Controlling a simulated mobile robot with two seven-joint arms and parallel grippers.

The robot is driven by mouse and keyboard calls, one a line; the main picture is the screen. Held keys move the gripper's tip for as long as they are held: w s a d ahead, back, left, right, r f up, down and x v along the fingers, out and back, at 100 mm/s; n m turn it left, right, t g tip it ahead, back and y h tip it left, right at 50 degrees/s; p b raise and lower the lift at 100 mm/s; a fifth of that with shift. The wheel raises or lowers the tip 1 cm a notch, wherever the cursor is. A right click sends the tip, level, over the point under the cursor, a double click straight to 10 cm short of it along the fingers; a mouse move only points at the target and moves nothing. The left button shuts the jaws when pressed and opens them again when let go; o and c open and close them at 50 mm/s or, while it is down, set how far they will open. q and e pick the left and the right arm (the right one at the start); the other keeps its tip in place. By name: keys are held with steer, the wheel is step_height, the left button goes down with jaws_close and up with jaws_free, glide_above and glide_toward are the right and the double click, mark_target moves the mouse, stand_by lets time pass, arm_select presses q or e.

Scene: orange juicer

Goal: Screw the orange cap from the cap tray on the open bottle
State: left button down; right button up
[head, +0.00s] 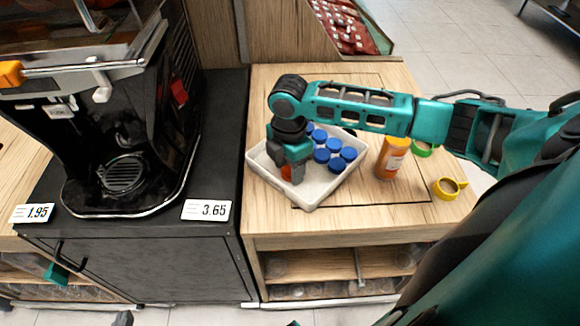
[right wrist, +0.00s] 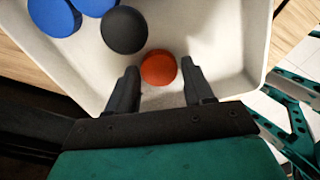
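The white cap tray (head: 312,198) sits on the wooden counter. An orange cap (head: 286,172) lies inside it, partly hidden by my right gripper (head: 291,168). The right wrist view shows the orange cap (right wrist: 159,68) lying between and just beyond the two open fingertips (right wrist: 161,72), with space on both sides. Nothing is held. The orange bottle (head: 391,160) stands upright right of the tray; its top is too small to read clearly. A teal piece at lower left may be part of my left gripper (head: 57,275); its fingers cannot be made out.
Several blue caps (head: 334,144) and a black cap (right wrist: 124,30) share the tray. A green ring-shaped item (head: 422,148) and a yellow one (head: 448,188) lie near the bottle. A black juicer (head: 125,140) stands at left. The counter front is clear.

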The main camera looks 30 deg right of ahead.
mark_target(289, 171)
steer(key=c, duration=0.7)
steer(key=shift+r, duration=0.1)
